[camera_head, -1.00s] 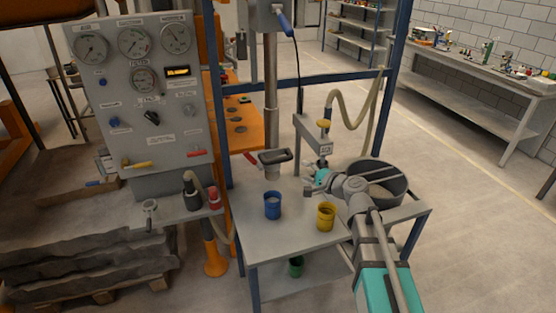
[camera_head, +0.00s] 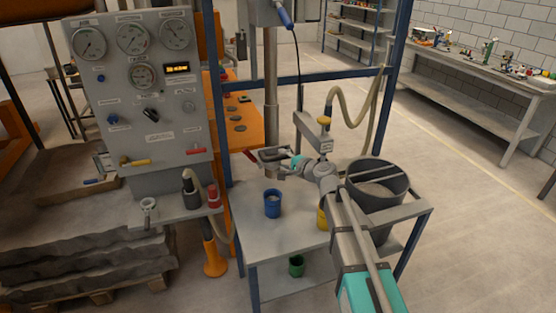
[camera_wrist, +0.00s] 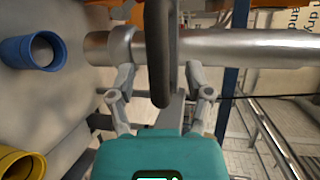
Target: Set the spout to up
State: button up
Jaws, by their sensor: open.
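No part is clearly marked as the spout. A vertical metal pipe (camera_head: 271,90) comes down over the table, with a dark handle (camera_head: 270,154) near its lower end. In the wrist view the pipe (camera_wrist: 245,47) lies across the picture, with a collar near its left end. The dark handle (camera_wrist: 158,50) passes in front of the pipe. My gripper (camera_wrist: 160,78) is open, one finger on each side of the handle, and contact cannot be told. In the head view my gripper (camera_head: 285,167) is beside the handle and partly covers it.
A blue cup (camera_head: 272,204) stands on the table (camera_head: 250,228). A yellow cup (camera_head: 322,220) is partly behind my arm. A grey bracket (camera_head: 310,131) with a yellow knob and hose (camera_head: 347,118) stands behind. A dark bucket (camera_head: 402,185) is at right.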

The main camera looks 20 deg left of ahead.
aim_at(280, 157)
jog(key=shift+x, duration=1.55)
grip_shut()
